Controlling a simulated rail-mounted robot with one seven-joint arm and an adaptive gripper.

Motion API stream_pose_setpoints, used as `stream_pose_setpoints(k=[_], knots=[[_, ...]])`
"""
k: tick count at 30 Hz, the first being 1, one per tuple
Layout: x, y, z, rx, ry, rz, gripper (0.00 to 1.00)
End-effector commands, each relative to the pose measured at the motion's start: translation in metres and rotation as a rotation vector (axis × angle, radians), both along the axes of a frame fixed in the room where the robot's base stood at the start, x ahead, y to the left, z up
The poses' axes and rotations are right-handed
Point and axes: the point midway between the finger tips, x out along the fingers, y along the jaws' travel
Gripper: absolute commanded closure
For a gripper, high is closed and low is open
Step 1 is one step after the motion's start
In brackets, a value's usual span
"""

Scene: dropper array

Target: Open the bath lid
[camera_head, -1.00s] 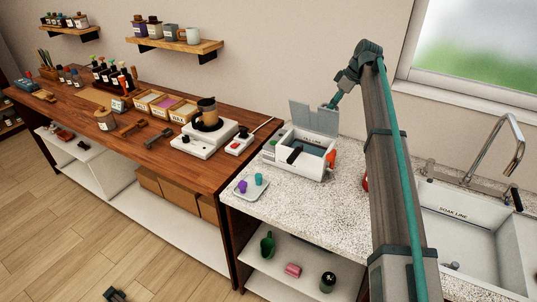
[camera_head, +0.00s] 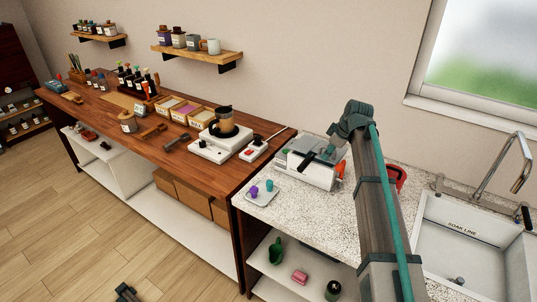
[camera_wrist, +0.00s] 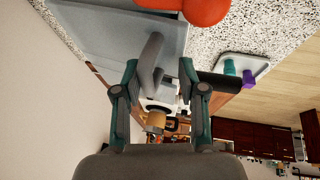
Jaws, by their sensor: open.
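The bath is a white box (camera_head: 306,178) on the speckled counter, with a grey lid (camera_head: 292,149) over its top. The lid looks low, but my arm partly hides it and its exact angle is unclear. In the wrist view the grey lid panel (camera_wrist: 105,28) fills the upper left, and a grey bar-shaped handle (camera_wrist: 150,62) stands out from it. My gripper (camera_wrist: 156,70) is open, with its teal fingers on either side of the handle. In the head view it is above the right part of the bath, mostly hidden.
A small tray (camera_head: 262,197) with purple and teal pieces lies left of the bath. An orange-red object (camera_wrist: 205,10) is close beside the lid. The sink (camera_head: 470,245) is to the right. A white appliance with a jug (camera_head: 222,125) stands on the wooden bench.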

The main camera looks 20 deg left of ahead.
Motion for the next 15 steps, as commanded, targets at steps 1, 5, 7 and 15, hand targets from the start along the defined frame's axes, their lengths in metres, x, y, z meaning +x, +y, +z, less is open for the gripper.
stream_pose_setpoints(k=[1,5,7,15], knots=[[-0.002,-0.002,0.006,0.001,0.001,0.001,0.61],[-0.006,-0.007,0.023,0.003,0.003,0.002,0.61],[-0.009,-0.010,0.033,0.002,0.002,0.002,0.61],[-0.021,-0.025,0.075,0.003,0.003,0.002,0.61]])
